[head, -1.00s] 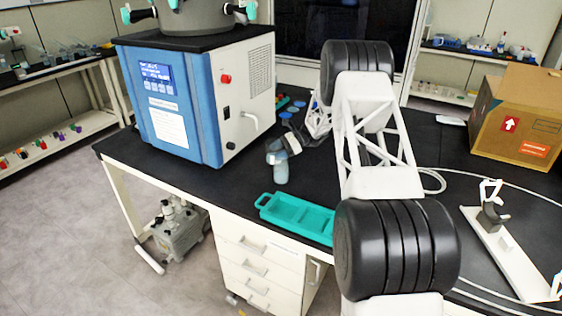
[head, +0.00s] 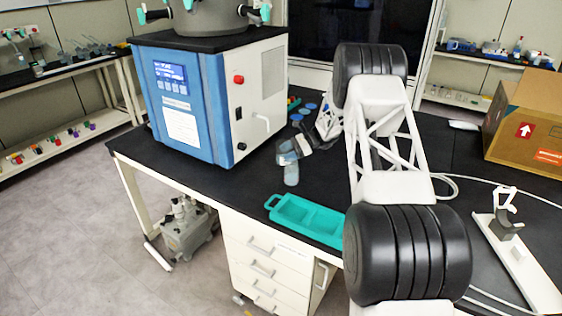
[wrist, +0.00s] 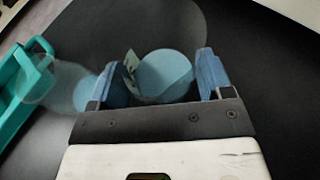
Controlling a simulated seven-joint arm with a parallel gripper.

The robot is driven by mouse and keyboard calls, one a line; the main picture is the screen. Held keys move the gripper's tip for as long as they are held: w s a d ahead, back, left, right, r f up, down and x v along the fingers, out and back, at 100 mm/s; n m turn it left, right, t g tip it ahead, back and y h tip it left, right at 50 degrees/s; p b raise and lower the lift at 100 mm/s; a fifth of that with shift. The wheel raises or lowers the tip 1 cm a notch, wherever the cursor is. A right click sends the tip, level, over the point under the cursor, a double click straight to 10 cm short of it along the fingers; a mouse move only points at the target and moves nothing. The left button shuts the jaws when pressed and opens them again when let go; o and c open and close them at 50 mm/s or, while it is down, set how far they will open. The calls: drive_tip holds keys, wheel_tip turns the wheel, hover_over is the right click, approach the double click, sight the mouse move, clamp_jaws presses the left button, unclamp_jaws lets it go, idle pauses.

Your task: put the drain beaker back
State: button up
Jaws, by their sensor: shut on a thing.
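My gripper (head: 292,148) is at the end of the arm, over the black bench between the freeze dryer and the teal tray. In the wrist view, the gripper (wrist: 163,78) is shut on the drain beaker (wrist: 165,72), a clear round vessel with pale blue content and a small marked patch on its side. In the head view, the beaker (head: 286,157) is small and partly hidden by the fingers. Whether its base touches the bench is unclear. A second translucent vessel with pale blue content (head: 291,176) stands just in front of it; it also shows left of the fingers in the wrist view (wrist: 62,84).
The blue and white freeze dryer (head: 185,95) stands left, with a drain spout (head: 262,120) on its side. The teal tray (head: 306,216) lies at the front edge. A cardboard box (head: 525,120) and white stand (head: 517,250) are right.

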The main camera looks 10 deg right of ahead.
drive_tip(key=w+a+m+t, duration=0.1)
drive_tip(key=w, duration=0.1)
drive_tip(key=w+a+m+t, duration=0.2)
drive_tip(key=w+a+r+m+t, duration=0.1)
drive_tip(key=w+t, duration=0.1)
drive_tip(key=w, duration=0.1)
drive_tip(key=shift+a+h, duration=0.2)
drive_tip(key=shift+h, duration=0.2)
drive_tip(key=shift+a+r+m+t+h, duration=0.2)
drive_tip(key=shift+r+m+t+h, duration=0.6)
drive_tip(key=shift+r+m+t, duration=0.35)
drive_tip(key=shift+a+r+m+t+h, duration=0.15)
drive_tip(key=shift+r+m+t+h, duration=0.75)
drive_tip(key=shift+r+m, duration=0.4)
drive_tip(key=shift+f, duration=2)
drive_tip(key=shift+f, duration=2)
drive_tip(key=shift+f, duration=0.1)
